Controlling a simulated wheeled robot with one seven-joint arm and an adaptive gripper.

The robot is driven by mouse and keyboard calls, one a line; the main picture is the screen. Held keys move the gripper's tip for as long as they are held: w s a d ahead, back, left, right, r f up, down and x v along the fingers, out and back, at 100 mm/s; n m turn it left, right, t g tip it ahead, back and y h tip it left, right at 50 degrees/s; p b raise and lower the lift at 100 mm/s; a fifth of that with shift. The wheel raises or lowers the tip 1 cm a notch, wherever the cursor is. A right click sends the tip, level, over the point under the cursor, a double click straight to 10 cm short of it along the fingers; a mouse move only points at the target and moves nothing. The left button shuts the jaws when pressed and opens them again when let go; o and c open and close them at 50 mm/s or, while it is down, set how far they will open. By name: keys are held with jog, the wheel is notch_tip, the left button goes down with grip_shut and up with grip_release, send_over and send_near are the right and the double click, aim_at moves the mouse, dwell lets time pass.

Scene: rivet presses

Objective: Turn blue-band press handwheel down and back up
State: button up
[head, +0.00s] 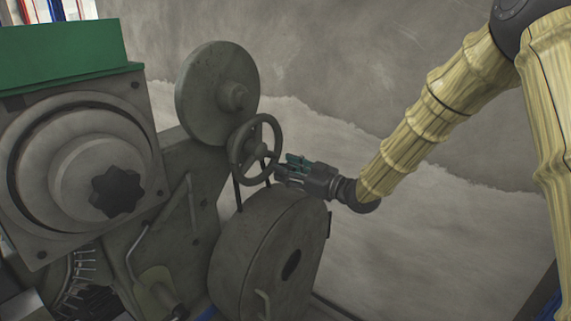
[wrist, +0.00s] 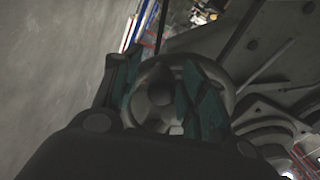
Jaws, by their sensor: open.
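The dark grey handwheel (head: 259,151) is mounted on the grey press (head: 202,168), below a large round disc. My gripper (head: 279,171) comes from the right, with its fingertips at the lower right of the wheel's rim. In the wrist view, my gripper (wrist: 163,88) has its two green-padded fingers spread apart, and a round grey wheel shape (wrist: 146,110) shows between and beyond them. The fingers are open; I cannot tell whether they touch the rim. No blue band can be made out clearly on the press.
The round disc (head: 208,95) stands above the wheel and a big drum (head: 255,250) below it. A machine with a green top (head: 62,50) and a dark star knob (head: 117,193) stands left. Thin levers rise between them. The floor to the right is clear.

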jog(key=shift+w+a, duration=0.3)
jog(key=shift+a, duration=0.05)
grip_shut()
jog(key=shift+s+f, duration=0.1)
